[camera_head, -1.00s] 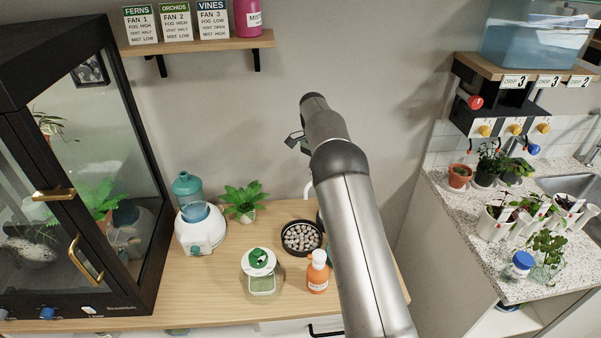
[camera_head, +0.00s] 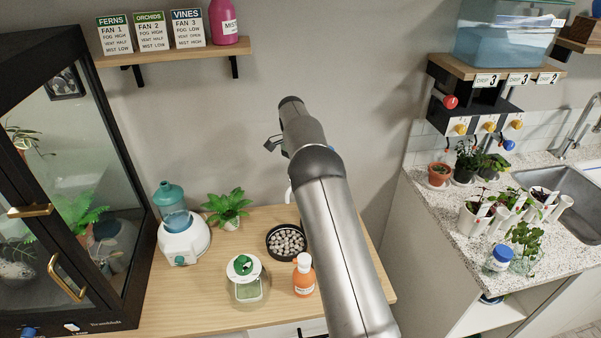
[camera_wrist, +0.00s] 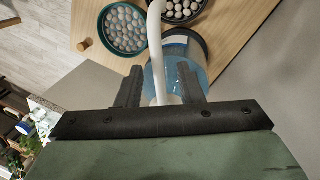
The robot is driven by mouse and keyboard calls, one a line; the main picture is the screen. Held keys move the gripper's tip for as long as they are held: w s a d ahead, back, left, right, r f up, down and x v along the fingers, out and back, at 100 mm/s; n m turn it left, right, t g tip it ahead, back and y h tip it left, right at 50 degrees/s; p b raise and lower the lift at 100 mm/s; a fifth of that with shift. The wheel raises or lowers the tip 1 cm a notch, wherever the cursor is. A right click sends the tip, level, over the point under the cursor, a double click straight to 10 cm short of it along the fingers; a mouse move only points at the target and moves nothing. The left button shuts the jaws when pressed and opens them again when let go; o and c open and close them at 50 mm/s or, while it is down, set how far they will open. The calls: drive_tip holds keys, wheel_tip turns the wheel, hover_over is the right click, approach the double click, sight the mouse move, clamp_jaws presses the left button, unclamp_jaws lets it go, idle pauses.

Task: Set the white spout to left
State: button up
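The white spout (camera_wrist: 157,50) is a thin curved tube in the wrist view, running down between my fingers. A small white piece of it (camera_head: 288,194) shows at the left edge of my arm in the head view; the rest is hidden. A clear blue-tinted vessel (camera_wrist: 196,64) with a dark rim is behind the spout and my right-hand finger. My gripper (camera_wrist: 160,84) has its two dark fingers on either side of the spout, with gaps showing. Whether either finger touches it I cannot tell. In the head view my fingers are hidden by my arm.
A dark bowl of pebbles (camera_head: 271,250), a green-lidded jar (camera_head: 246,291) and an orange bottle (camera_head: 304,280) stand near my arm on the wooden table (camera_head: 190,300). A white-and-teal device (camera_head: 184,243) and a fern (camera_head: 228,223) stand farther left. A glass cabinet (camera_head: 75,120) borders the left side.

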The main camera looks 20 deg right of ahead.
wheel_tip(320, 180, up, 7)
drive_tip(key=w, duration=0.1)
drive_tip(key=shift+w+a+r, duration=0.15)
drive_tip(key=shift+a+r, duration=0.05)
drive_tip(key=shift+a, duration=0.1)
drive_tip(key=s+a+r+n+t+y+b, duration=0.1)
drive_tip(key=s+r+n, duration=0.25)
drive_tip(key=s, duration=0.55)
drive_tip(key=s+a+r+n+t+b, duration=0.1)
drive_tip(key=s+r+n+b, duration=0.15)
drive_tip(key=s+r, duration=0.45)
drive_tip(key=s+a+f+n, duration=0.1)
drive_tip(key=s+f, duration=0.3)
drive_tip(key=s, duration=0.6)
drive_tip(key=s+a+f+n, duration=0.1)
drive_tip(key=s+f+n, duration=0.2)
drive_tip(key=s, duration=0.7)
drive_tip(key=s+a+f+n+t+b, duration=0.1)
drive_tip(key=s+f+n, duration=0.2)
drive_tip(key=s, duration=0.7)
wheel_tip(320, 180, down, 3)
drive_tip(key=shift+a+r, duration=0.1)
drive_tip(key=shift+a, duration=0.2)
